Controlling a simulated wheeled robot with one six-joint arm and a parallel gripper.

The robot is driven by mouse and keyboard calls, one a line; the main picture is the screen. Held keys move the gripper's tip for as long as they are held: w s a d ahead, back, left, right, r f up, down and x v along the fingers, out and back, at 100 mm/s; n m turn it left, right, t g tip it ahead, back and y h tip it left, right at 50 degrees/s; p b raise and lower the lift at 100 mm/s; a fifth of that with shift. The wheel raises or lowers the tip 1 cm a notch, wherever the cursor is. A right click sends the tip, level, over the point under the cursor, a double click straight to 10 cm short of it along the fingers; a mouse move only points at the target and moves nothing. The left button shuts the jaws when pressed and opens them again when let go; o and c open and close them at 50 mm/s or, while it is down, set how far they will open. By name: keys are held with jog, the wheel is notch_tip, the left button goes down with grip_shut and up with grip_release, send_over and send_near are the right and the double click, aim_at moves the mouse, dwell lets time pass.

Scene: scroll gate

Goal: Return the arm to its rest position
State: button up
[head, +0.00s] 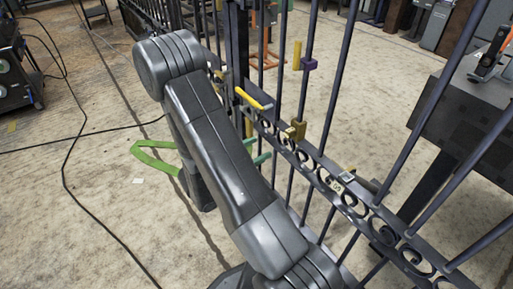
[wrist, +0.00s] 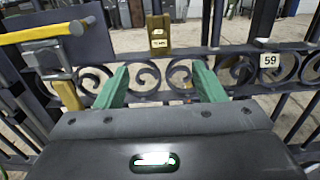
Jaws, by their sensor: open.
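My gripper (wrist: 162,78) is open, its two green fingers apart with nothing between them in the wrist view. In the head view my gripper (head: 260,152) is mostly hidden behind my arm, with green fingertips showing close to the gate. My arm is bent and stretches across the middle of the head view. The dark metal gate (head: 336,183) with scroll work runs diagonally beside it. In the wrist view the gate's scroll rail (wrist: 225,66) lies beyond the fingers. I cannot tell whether the fingers touch the gate.
A brass block (wrist: 158,35) with a label sits on the gate ahead of the fingers. A lever with a yellow handle (wrist: 40,33) is at left. A "59" tag (wrist: 269,60) is at right. Black cables (head: 68,165) cross the floor. Open floor (head: 60,225) lies left of my arm.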

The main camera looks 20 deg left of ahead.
aim_at(286, 134)
jog(key=b+x, duration=0.3)
jog(key=x, duration=1)
jog(key=shift+w+d, duration=0.15)
jog(key=shift+w, duration=0.1)
jog(key=shift+s, duration=0.1)
dwell(0.3)
